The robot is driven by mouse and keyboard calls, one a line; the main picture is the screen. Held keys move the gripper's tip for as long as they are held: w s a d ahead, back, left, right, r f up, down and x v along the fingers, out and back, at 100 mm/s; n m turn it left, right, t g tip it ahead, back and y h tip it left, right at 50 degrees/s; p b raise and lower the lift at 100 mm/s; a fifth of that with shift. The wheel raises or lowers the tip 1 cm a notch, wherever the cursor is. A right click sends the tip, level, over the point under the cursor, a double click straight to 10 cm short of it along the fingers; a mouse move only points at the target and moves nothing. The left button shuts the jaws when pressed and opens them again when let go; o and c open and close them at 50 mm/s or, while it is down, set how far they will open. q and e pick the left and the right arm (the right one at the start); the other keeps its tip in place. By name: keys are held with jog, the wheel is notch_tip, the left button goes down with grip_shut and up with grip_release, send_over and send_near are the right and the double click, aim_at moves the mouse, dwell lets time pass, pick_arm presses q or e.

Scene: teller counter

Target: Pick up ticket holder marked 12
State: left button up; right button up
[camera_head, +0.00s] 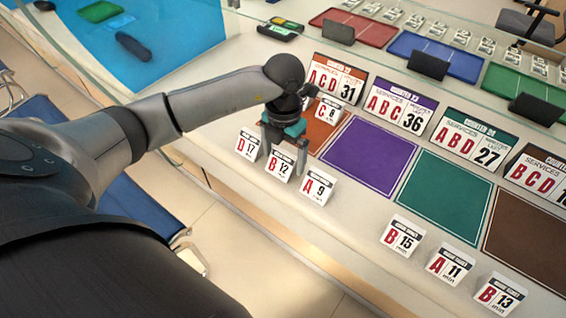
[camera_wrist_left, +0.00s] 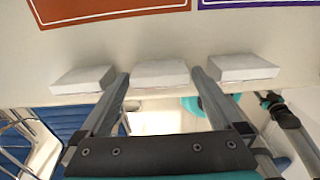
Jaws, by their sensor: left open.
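The ticket holder marked B 12 (camera_head: 280,165) is a small white tent card, upright at the front edge of the counter, between the holder marked D 17 (camera_head: 248,145) and the holder marked A 9 (camera_head: 318,187). My left gripper (camera_head: 284,150) is open and points down over the B 12 holder. In the left wrist view the holder's plain white top (camera_wrist_left: 160,68) lies between the two fingertips (camera_wrist_left: 160,80), with a small gap on each side. I see no contact.
A C 8 holder (camera_head: 327,110) stands behind on the orange mat (camera_head: 322,135). Purple (camera_head: 368,157) and teal (camera_head: 445,190) mats lie to the right. Holders B 15 (camera_head: 402,238), A 11 (camera_head: 450,264) and B 13 (camera_head: 500,294) stand along the front edge. Larger service signs (camera_head: 400,107) stand behind the mats.

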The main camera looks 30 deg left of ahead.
pick_arm(q)
jog(key=shift+c, duration=0.2)
jog(key=c, duration=1.2)
jog(key=shift+r, duration=0.1)
